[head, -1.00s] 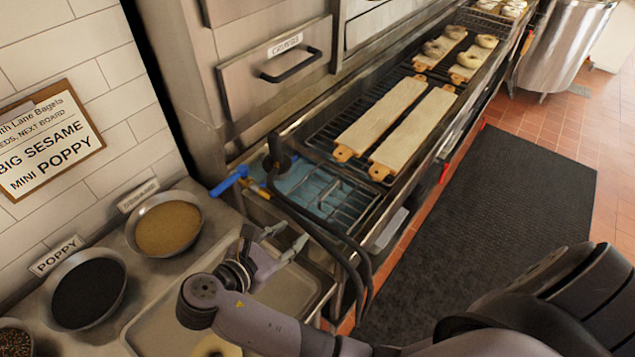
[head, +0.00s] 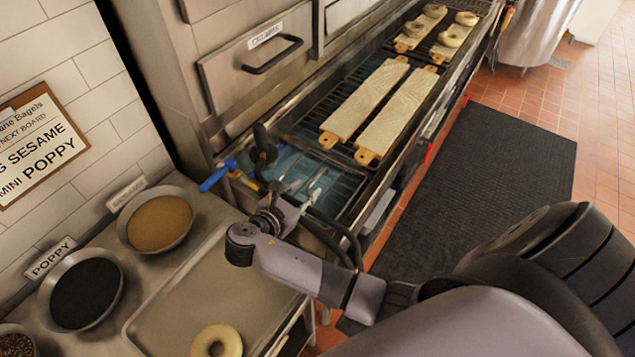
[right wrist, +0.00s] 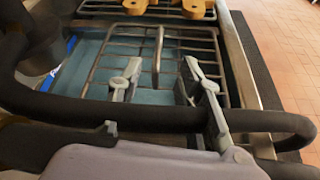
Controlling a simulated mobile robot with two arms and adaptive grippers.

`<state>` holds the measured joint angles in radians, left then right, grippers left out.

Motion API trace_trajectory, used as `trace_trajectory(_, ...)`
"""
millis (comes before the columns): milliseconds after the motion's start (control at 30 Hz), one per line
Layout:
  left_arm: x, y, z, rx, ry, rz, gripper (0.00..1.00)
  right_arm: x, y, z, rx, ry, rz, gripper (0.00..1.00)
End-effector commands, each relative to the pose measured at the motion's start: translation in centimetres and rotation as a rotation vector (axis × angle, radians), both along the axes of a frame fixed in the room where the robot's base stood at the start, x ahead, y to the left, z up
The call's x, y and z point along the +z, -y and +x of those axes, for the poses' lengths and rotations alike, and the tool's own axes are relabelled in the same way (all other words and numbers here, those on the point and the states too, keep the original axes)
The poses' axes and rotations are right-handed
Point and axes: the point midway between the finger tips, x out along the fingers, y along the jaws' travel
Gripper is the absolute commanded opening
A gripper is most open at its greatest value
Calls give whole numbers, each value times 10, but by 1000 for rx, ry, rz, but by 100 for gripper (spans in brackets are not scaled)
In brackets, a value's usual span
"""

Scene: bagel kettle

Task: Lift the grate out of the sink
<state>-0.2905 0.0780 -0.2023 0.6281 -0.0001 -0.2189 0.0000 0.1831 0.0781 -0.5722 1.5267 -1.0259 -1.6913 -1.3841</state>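The wire grate (head: 343,188) lies in the sink (head: 290,168), over its blue-tinted basin. In the right wrist view the grate (right wrist: 200,45) shows thin parallel bars and a raised handle bar (right wrist: 158,55). My right gripper (head: 308,190) is above the near part of the sink. In the right wrist view its two fingers (right wrist: 162,78) are apart, on either side of the handle bar's line, with nothing between them gripped. Whether they touch the grate I cannot tell. My right arm hides part of the sink's near side. My left gripper is not in view.
A black hose (right wrist: 70,108) loops across the sink beside my gripper, near a blue-handled tap (head: 217,175). Boards (head: 365,100) lie on racks beyond. Seed bowls (head: 160,222) and a tray with a bagel (head: 216,341) are at the left.

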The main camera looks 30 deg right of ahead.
Motion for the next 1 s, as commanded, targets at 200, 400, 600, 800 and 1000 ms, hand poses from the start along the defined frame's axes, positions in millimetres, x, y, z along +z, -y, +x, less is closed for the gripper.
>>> trace_trajectory(200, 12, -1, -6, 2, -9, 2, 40, -9, 28, 16, -1, -1, -3, 33)
trace_trajectory(400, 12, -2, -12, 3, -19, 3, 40, -14, 35, 20, 1, 0, 0, 33)
trace_trajectory(600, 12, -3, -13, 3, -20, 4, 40, -14, 35, 20, 1, 0, 0, 29)
trace_trajectory(800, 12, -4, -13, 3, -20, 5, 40, -14, 35, 19, 1, 0, 0, 16)
trace_trajectory(1000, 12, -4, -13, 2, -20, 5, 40, -14, 34, 19, 0, 0, 0, 3)
